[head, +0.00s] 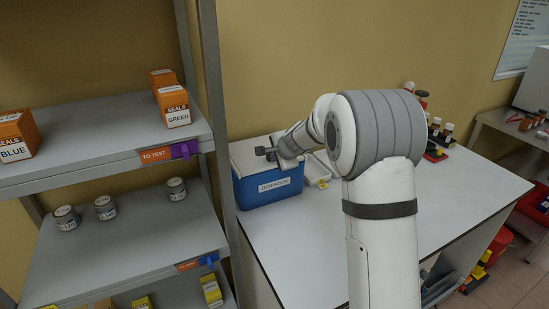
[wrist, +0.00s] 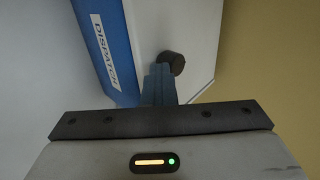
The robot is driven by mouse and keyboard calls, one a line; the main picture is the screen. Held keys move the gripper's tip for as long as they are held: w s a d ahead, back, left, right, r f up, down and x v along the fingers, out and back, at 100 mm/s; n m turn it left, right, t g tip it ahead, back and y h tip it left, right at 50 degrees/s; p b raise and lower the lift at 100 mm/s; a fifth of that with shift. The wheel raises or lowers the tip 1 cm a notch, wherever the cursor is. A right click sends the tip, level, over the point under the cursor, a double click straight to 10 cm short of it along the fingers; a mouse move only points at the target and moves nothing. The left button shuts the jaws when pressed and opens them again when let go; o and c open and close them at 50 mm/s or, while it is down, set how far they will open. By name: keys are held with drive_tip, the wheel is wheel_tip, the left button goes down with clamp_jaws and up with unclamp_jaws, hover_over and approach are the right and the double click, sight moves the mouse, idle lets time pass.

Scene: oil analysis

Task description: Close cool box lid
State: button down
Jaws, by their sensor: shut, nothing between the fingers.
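The blue cool box (head: 268,190) with a DISPATCH label stands on the white table, beside the shelf. Its pale lid (head: 246,152) appears to lie flat on top, partly hidden by my arm. In the wrist view the lid (wrist: 198,30) is a pale surface with a dark round knob (wrist: 173,63), next to the blue labelled side (wrist: 100,40). My gripper (head: 262,152) is over the lid. In the wrist view its blue fingers (wrist: 160,68) are together and empty, right beside the knob; I cannot tell whether they touch it.
A grey shelf rack (head: 110,130) with orange seal boxes and small jars stands close on the left. A pale tray (head: 316,172) lies right of the box. Bottles in a red rack (head: 437,135) stand at the table's far right. The table's front is clear.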

drive_tip(key=shift+w+d+r, duration=0.1)
drive_tip(key=shift+w+r, duration=0.1)
drive_tip(key=shift+s, duration=0.1)
drive_tip(key=s+b, duration=0.1)
drive_tip(key=s, duration=0.1)
drive_tip(key=s+d+b, duration=0.1)
drive_tip(key=shift+d+f+b, duration=0.1)
drive_tip(key=shift+f+b, duration=0.2)
drive_tip(key=shift+f, duration=0.05)
drive_tip(key=v, duration=1)
drive_tip(key=s+d+f+n+g+h, duration=0.1)
drive_tip(key=s+n, duration=0.5)
drive_tip(key=s, duration=1.1)
drive_tip(key=s+d+f+n+g+h, duration=0.2)
drive_tip(key=s+d+f+n+g, duration=0.2)
drive_tip(key=s, duration=1.3)
drive_tip(key=d+n, duration=0.1)
drive_tip(key=n, duration=0.2)
drive_tip(key=shift+s+n+g, duration=0.25)
drive_tip(key=shift+n+g, duration=0.05)
